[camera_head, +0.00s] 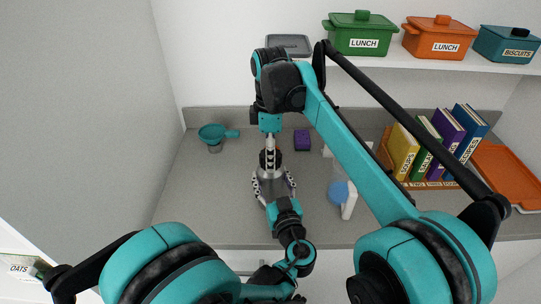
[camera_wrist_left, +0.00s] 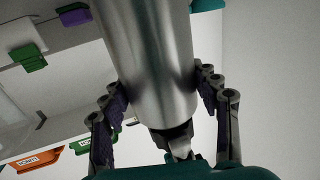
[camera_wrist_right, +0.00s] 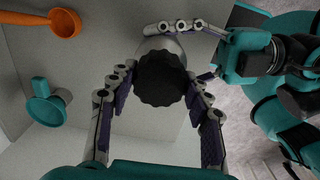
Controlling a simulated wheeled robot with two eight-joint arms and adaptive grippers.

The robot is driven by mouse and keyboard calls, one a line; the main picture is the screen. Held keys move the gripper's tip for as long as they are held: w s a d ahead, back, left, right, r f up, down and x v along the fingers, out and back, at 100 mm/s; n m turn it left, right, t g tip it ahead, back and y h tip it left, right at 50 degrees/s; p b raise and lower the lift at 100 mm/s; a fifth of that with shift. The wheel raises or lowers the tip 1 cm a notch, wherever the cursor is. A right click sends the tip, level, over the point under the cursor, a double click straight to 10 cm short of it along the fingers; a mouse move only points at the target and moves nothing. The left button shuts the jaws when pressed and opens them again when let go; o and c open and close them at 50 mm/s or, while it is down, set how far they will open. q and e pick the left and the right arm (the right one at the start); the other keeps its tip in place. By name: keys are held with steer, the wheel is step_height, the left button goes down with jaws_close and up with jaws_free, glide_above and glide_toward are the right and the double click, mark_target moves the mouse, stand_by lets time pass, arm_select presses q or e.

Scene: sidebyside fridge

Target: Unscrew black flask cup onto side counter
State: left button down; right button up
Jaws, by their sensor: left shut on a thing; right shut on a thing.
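A steel flask (camera_head: 270,186) stands on the grey counter in the head view. Its brushed body fills the middle of the left wrist view (camera_wrist_left: 150,60). My left gripper (camera_head: 274,188) is shut around the body from the front. The black cup (camera_wrist_right: 160,79), round with a scalloped edge, shows from above in the right wrist view, over the pale flask shoulder. My right gripper (camera_wrist_right: 163,95) comes down from above and is shut on the cup, one finger on each side. In the head view the cup is mostly hidden by the right gripper (camera_head: 269,158).
A teal funnel (camera_head: 213,133) lies left of the flask and a purple block (camera_head: 302,140) behind it to the right. A blue and white item (camera_head: 343,197) stands to the right. Books (camera_head: 425,145) and an orange tray (camera_head: 508,172) are farther right.

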steer(key=shift+r, duration=0.95)
steer(key=shift+r, duration=2)
arm_select(q)
steer(key=shift+c, duration=1.7)
jaws_free()
steer(key=v, duration=1.2)
